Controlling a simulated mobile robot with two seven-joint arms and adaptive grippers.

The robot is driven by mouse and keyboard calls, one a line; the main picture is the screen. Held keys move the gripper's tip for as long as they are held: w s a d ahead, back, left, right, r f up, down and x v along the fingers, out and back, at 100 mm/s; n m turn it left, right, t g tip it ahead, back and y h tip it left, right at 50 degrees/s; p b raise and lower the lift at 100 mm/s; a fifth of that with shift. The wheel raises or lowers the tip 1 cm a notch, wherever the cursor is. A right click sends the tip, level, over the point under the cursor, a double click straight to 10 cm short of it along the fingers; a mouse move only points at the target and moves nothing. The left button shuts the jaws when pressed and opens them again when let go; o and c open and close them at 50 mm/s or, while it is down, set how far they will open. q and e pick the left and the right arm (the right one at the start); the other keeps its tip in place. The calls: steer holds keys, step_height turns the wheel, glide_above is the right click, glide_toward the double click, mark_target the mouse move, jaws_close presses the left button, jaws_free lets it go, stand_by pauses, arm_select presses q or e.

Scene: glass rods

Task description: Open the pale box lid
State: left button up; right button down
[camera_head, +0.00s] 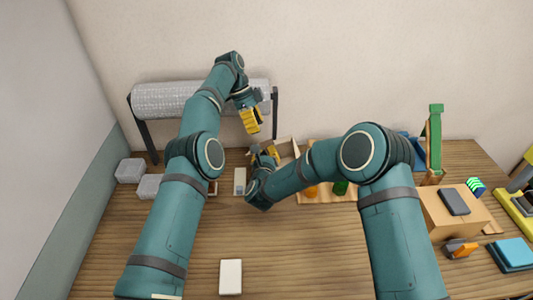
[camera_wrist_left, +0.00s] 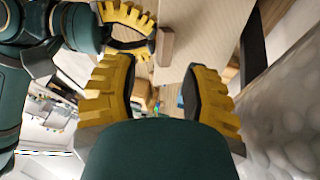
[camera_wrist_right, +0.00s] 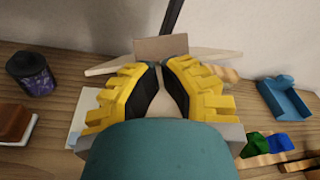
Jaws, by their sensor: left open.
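The pale box (camera_head: 287,149) stands near the wall, with pale flaps raised at its top. It also shows in the right wrist view, with an upright tan panel (camera_wrist_right: 160,48) just beyond the fingertips and flaps spread to both sides. My right gripper (camera_head: 270,153) is at the box's left side. Its yellow fingers (camera_wrist_right: 162,66) are close together; I cannot tell whether they pinch a panel edge. My left gripper (camera_head: 252,122) is open and empty above the box, near the wall. The left wrist view shows my right gripper (camera_wrist_left: 150,40) beside a brown panel end (camera_wrist_left: 167,47).
A roll of bubble wrap (camera_head: 165,97) on a dark stand is behind my left arm. A dark cup (camera_wrist_right: 31,73) and a blue tray (camera_wrist_right: 285,98) flank the box. A cardboard box with a phone (camera_head: 453,201) stands at right. The front middle table is mostly clear.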

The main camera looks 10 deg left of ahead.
arm_select(q)
steer(key=shift+a+r, duration=0.15)
steer(key=shift+r, duration=0.15)
